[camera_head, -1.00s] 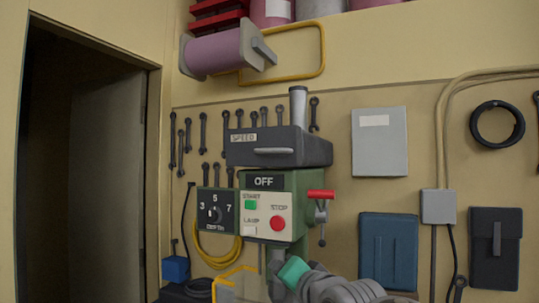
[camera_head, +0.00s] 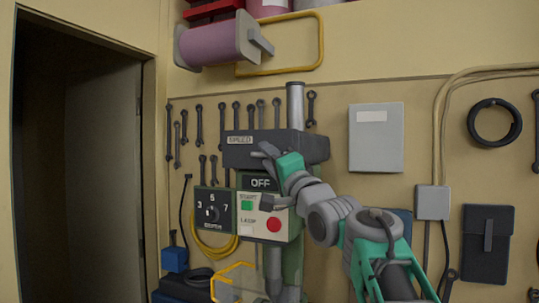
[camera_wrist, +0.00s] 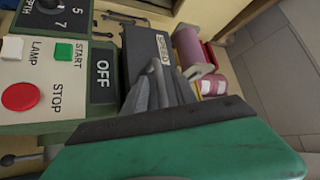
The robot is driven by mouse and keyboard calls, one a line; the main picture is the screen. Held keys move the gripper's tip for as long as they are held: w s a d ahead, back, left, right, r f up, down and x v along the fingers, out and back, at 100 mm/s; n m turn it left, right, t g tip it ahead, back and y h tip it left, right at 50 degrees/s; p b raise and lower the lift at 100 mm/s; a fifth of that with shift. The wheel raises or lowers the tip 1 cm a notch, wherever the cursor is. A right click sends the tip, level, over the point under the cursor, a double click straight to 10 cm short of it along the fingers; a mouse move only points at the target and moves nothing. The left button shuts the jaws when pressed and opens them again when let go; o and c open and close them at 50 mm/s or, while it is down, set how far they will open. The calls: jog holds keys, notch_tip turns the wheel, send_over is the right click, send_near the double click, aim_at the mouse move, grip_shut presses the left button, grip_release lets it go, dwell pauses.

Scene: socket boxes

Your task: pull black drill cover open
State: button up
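The black drill cover (camera_head: 312,147), marked SPEED, sits level and closed on top of the green drill press. It also shows in the wrist view (camera_wrist: 137,62), turned on its side. My gripper (camera_head: 262,177) is in front of the drill, with one finger over the cover's front face and the other lower, by the START button. The fingers look spread and hold nothing visible. In the wrist view the grey fingers overlap the cover's front.
The OFF display and panel with START and the red STOP button (camera_head: 273,224) lie just below my gripper. The depth dial (camera_head: 213,214) is to the left. A grey column (camera_head: 296,105) rises behind the cover. A pink spool (camera_head: 212,45) hangs above.

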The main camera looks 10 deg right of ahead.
grip_shut()
dwell(1.4)
